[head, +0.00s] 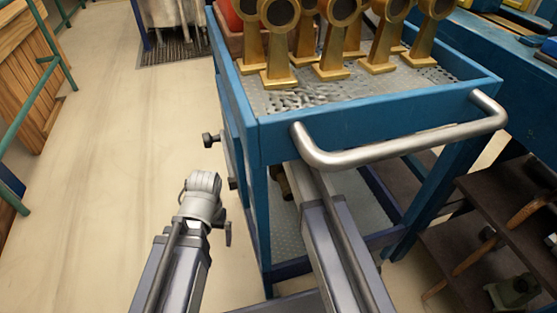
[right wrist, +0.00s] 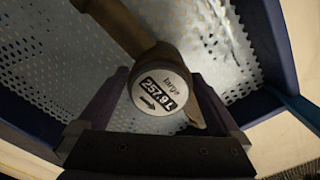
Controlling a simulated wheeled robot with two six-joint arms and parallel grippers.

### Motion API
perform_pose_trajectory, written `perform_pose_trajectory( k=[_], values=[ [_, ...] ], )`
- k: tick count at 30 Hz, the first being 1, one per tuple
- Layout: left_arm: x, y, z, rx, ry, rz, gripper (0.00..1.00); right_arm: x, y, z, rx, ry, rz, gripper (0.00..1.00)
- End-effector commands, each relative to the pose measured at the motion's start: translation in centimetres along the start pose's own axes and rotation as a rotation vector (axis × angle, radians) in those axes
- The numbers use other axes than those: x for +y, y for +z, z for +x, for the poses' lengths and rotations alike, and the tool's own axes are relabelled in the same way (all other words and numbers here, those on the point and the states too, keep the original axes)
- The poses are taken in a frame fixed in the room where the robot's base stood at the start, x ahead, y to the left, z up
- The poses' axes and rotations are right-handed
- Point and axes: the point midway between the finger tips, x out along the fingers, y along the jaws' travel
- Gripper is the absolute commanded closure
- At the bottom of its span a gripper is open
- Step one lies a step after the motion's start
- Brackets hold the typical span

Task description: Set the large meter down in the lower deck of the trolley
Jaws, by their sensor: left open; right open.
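The large meter (right wrist: 158,92) shows in the right wrist view, its round face reading "large" and "257.8 L" with an arrow. Its darker stem (right wrist: 122,25) runs to the upper left over the trolley's perforated lower deck (right wrist: 55,45). My right gripper (right wrist: 157,98) is open, with one finger on each side of the meter's round head. In the head view my right arm reaches under the handle into the trolley (head: 380,127); its gripper is hidden there. The bare lower deck (head: 288,235) shows beside it. My left gripper (head: 204,186) is open and empty, left of the trolley.
Several gold meters (head: 335,50) stand on the top deck beside a red bin (head: 228,30). The metal handle (head: 400,145) juts out over my right arm. Dark shelves (head: 490,220) stand at the right. The floor at the left (head: 110,130) is clear.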

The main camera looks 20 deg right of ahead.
Motion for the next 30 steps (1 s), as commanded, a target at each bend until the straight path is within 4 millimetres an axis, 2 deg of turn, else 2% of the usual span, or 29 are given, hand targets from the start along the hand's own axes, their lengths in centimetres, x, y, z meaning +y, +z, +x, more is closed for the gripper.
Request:
perform_pose_trajectory(
  k=[1, 13, 18, 30],
  values=[
    [-0.2, 0.1, -1.6, 0.0, 0.0, 0.001, 0.0, 0.0, 0.0, -1.6, 0.0, 0.0, 0.0, 0.0],
    [-0.7, 0.4, -7.1, -0.001, -0.001, 0.012, 0.0, 0.0, 0.0, -7.1, 0.0, 0.0, 0.0, 0.0],
    [-0.8, 0.5, -7.7, -0.001, -0.002, 0.012, 0.0, 0.0, 0.0, -7.8, 0.0, 0.0, 0.0, 0.0],
    [-0.8, 0.4, -7.5, -0.001, -0.002, 0.012, 0.0, 0.0, 0.0, -7.6, 0.0, 0.0, 0.0, 0.0]
  ],
)
